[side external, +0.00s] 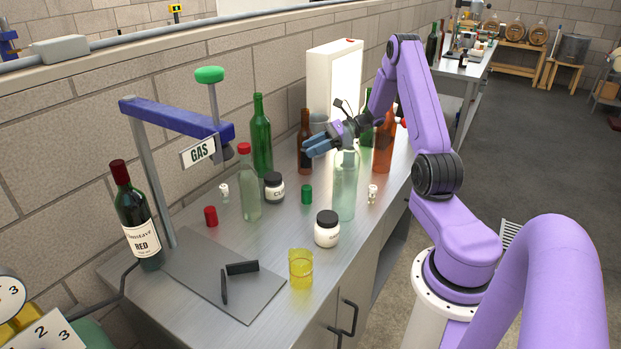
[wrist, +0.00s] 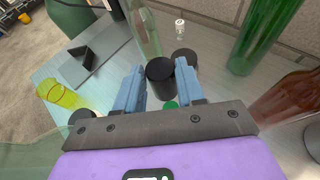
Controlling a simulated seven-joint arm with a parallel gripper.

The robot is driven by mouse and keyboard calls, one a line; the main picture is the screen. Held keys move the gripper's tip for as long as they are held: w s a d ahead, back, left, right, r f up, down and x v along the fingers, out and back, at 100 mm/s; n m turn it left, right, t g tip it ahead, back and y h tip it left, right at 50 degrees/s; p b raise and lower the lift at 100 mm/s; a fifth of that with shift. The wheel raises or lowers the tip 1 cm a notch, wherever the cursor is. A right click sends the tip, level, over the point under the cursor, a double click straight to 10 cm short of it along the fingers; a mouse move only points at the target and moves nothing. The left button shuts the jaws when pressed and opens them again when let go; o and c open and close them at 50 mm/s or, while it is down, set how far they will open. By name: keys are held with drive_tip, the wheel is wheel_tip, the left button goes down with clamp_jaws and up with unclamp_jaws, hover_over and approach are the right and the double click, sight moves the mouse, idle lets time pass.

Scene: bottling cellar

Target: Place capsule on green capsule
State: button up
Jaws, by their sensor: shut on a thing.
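My gripper (side external: 318,146) is in the air over the bench, its blue fingers pointing left in the side view. In the wrist view my gripper (wrist: 160,90) is shut on a black capsule (wrist: 160,80), held between the two fingers. I cannot make out the black capsule in the side view. The green capsule (side external: 306,195) stands upright on the bench, below my fingers and apart from them. In the wrist view only a small part of the green capsule (wrist: 170,105) shows, just below the black one. The red capsule (side external: 211,216) stands farther left.
A pale clear bottle (side external: 345,188) stands close to my gripper. Black-lidded jars (side external: 327,229) (side external: 274,187), a red-capped bottle (side external: 249,183), a green bottle (side external: 262,138) and a brown bottle (side external: 305,143) stand around the green capsule. A yellow glass (side external: 301,268) is near the front edge.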

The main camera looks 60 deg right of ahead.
wheel_tip(320, 180, down, 8)
drive_tip(key=shift+r, duration=0.15)
idle(0.3)
drive_tip(key=shift+f, duration=0.2)
drive_tip(key=o, duration=0.6)
drive_tip(key=shift+r, duration=0.15)
drive_tip(key=v, duration=1.2)
